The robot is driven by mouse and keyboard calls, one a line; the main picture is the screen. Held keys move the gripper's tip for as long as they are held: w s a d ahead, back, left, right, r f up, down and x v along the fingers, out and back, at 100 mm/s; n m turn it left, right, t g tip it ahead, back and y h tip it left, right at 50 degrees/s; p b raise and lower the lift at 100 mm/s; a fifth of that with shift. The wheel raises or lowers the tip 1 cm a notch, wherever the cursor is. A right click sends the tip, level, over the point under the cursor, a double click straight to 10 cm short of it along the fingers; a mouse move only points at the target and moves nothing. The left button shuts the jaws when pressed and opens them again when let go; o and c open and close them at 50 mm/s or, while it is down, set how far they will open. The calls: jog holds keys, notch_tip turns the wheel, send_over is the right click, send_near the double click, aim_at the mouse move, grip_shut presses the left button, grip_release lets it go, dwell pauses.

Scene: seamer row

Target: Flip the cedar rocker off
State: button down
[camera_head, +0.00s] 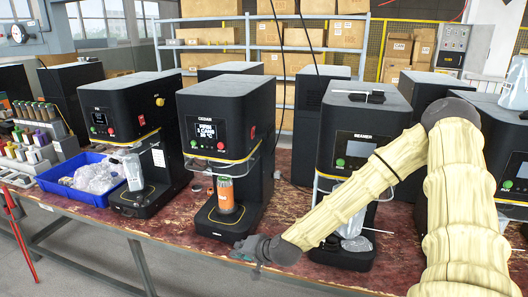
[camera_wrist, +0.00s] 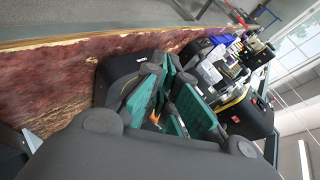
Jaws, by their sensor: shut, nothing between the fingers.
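The cedar machine (camera_head: 225,115) is a black can seamer at the middle of the bench. Its front has a lit screen (camera_head: 206,132), with a green button (camera_head: 194,144) and a red button (camera_head: 220,146) below. An orange can (camera_head: 226,194) stands on its base. My gripper (camera_head: 244,250) is low in front of the cedar machine's base, near the bench's front edge, shut and empty. In the wrist view my gripper's teal-padded fingers (camera_wrist: 172,98) fill the middle and hide part of what lies beyond.
A similar machine (camera_head: 118,115) stands left, and the seamer labelled "SEAMER" (camera_head: 362,140) stands right, partly behind my arm. A blue tray (camera_head: 60,188) with clear bags sits at the left. Bare red-brown bench (camera_head: 290,205) shows between the cedar machine and the right one.

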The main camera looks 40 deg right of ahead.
aim_at(254, 133)
jog(key=w+d+r+m+t+h+p, duration=0.1)
jog(key=d+r+m+t, duration=0.3)
jog(key=d+r, duration=0.8)
jog(key=w+d+r+m+t+h+p, duration=0.2)
jog(key=w+d+r+m+t+h, duration=0.2)
jog(key=d+r, duration=0.8)
notch_tip(254, 133, up, 4)
jog(key=shift+w+f+m, duration=0.1)
jog(key=shift+w+m, duration=0.1)
jog(key=shift+m, duration=1)
jog(key=shift+a, duration=0.1)
jog(key=w+a+r, duration=0.1)
jog(key=w, duration=1.2)
jog(key=shift+r, duration=0.2)
jog(key=shift+a, duration=0.1)
